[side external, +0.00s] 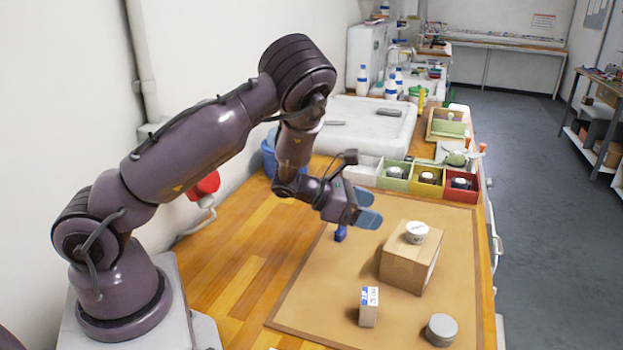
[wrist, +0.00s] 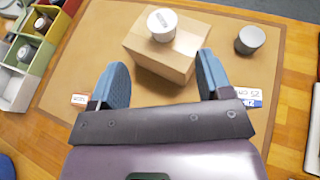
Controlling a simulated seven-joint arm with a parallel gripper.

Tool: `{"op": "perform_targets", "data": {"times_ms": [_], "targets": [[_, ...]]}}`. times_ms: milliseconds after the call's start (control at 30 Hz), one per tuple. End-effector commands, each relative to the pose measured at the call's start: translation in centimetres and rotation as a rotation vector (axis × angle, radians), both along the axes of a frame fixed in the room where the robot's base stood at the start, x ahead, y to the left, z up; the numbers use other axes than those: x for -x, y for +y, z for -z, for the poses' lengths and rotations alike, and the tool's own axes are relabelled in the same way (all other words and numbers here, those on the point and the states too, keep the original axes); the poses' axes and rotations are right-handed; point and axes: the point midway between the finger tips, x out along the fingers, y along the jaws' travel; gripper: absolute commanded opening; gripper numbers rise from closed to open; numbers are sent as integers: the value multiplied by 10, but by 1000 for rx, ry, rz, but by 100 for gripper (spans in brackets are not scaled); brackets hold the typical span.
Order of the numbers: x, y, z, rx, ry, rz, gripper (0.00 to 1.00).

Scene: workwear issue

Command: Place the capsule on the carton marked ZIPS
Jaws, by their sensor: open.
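A brown carton (side external: 408,262) stands on the mat, also in the wrist view (wrist: 160,62); I see no readable ZIPS on it. A grey round container (side external: 441,330) stands on the mat to the front right (wrist: 250,39). A small white-and-blue labelled box (side external: 369,307) stands at the front (wrist: 248,97); its lettering is unclear. I cannot tell which round container is the capsule. My gripper (side external: 372,208) is open and empty, left of and above the brown carton (wrist: 161,66).
A small blue item (side external: 340,233) is below my gripper; an orange-and-white label shows there in the wrist view (wrist: 80,99). Several coloured bins (side external: 426,180) holding round items line the mat's back edge. The mat (side external: 310,300) is clear at the front left.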

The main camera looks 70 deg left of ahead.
Motion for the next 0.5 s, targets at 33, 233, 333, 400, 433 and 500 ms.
{"op": "perform_targets", "data": {"times_ms": [33,233,333,400,433,500], "targets": [[-3,1,-6,28,3,-35,72],[-13,16,-53,384,90,-416,72],[-8,22,-83,679,155,-667,72],[2,22,-103,894,202,-833,72],[7,22,-111,989,222,-899,72],[23,18,-129,1207,270,-1050,72]]}}
